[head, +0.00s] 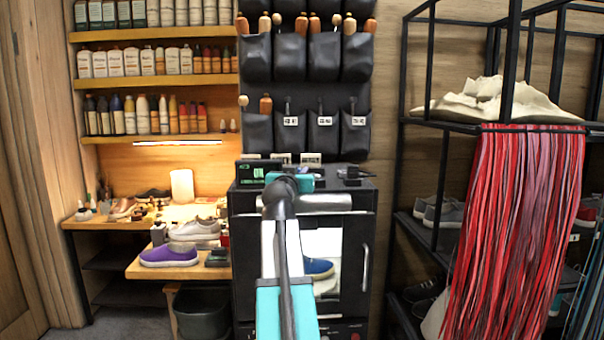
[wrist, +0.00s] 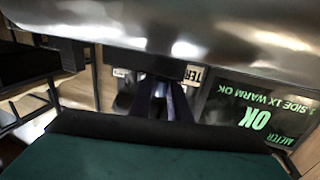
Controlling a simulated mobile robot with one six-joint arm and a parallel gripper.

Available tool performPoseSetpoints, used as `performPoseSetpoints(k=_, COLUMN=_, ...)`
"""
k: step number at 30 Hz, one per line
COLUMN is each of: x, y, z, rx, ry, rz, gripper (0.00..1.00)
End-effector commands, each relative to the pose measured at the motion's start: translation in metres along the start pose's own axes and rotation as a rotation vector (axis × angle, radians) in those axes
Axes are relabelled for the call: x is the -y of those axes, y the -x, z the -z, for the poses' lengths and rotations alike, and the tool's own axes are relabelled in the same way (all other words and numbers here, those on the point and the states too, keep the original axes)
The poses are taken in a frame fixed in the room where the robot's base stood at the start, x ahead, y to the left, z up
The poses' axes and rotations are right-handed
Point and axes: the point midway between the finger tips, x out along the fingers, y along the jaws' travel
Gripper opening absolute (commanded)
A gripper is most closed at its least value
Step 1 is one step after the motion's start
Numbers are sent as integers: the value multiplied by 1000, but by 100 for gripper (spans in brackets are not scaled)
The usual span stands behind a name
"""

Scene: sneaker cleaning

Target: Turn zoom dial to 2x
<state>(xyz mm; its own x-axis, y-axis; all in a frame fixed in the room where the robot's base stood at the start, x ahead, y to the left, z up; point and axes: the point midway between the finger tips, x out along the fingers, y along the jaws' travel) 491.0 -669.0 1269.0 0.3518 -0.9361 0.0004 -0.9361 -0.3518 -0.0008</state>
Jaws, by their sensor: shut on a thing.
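My gripper (wrist: 161,103) shows in the wrist view with its dark fingers close together, shut on a small part that I take to be the zoom dial. The dial itself is hidden between the fingers and in the dark area around them. A black display (wrist: 255,112) right of the fingers shows upside-down green text, including "METER", "OK" and "SIDE 1X WARM OK". In the head view, my arm reaches to the top of a black cabinet machine (head: 245,230), and its wrist blocks the view of the fingers. The display (head: 262,171) stands at the top left of that machine.
A blue shoe (head: 318,268) sits in the machine's lit opening, partly behind my arm. A wooden bench (head: 140,268) at left holds a purple shoe (head: 169,256). Red strips (head: 520,220) hang from a black rack at right. Black pockets (head: 325,58) hang above the machine.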

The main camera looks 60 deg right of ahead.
Motion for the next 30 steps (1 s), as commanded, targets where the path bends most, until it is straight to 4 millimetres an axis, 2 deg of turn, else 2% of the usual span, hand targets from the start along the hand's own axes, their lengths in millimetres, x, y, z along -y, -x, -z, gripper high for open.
performPoseSetpoints(k=1, x=1, y=1, z=-4, rx=7, ry=-3, rz=1, gripper=18)
performPoseSetpoints(k=2, x=1, y=1, z=-4, rx=7, ry=-3, rz=1, gripper=23)
performPoseSetpoints(k=3, x=1, y=1, z=-3, rx=6, ry=-3, rz=1, gripper=24)
performPoseSetpoints(k=17, x=0, y=6, z=-1, rx=1, ry=-1, rz=1, gripper=24)
performPoseSetpoints(k=23, x=0, y=22, z=-2, rx=0, ry=-1, rz=2, gripper=24)
performPoseSetpoints(k=30, x=0, y=50, z=-2, rx=0, ry=-2, rz=2, gripper=24)
